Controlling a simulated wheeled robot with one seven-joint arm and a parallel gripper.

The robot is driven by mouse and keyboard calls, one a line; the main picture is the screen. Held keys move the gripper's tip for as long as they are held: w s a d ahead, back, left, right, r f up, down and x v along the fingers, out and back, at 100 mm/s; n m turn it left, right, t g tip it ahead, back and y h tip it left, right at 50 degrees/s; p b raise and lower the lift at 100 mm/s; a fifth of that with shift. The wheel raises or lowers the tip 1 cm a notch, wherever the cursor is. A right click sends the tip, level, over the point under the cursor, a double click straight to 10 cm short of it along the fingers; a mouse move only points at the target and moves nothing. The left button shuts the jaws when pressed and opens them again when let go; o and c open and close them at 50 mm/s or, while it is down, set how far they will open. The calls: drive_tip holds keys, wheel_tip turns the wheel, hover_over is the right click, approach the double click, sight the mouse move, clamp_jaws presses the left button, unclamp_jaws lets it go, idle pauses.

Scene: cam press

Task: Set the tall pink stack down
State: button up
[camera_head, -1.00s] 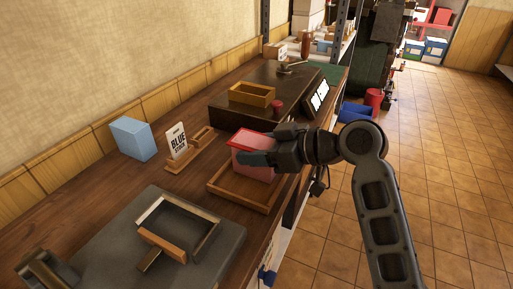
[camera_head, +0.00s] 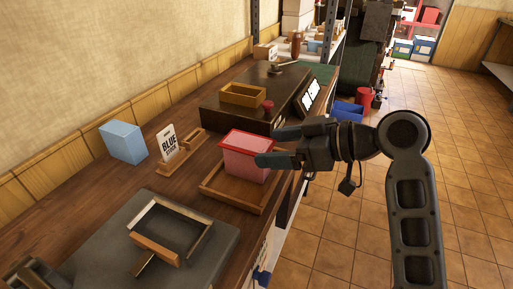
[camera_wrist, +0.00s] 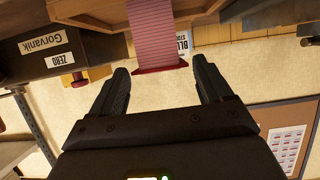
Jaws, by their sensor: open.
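The tall pink stack (camera_head: 247,160), with a red-edged top, stands upright in the shallow wooden tray (camera_head: 226,202) on the bench. In the wrist view the stack (camera_wrist: 163,30) shows as a ribbed pink block with a dark red edge, seen upside down. My gripper (camera_head: 270,147) is open, at the right of the stack in the head view. In the wrist view the gap between my fingers (camera_wrist: 160,80) is empty and the stack lies just beyond it. One finger overlaps the stack's right edge in the head view; I cannot tell if they touch.
A grey plate with a metal-and-wood frame (camera_head: 170,236) lies in front. Behind is a dark box with a yellow tray (camera_head: 243,95) and red knob (camera_head: 267,105). Open floor lies right.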

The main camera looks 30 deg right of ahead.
drive_tip(key=shift+v, duration=2.5)
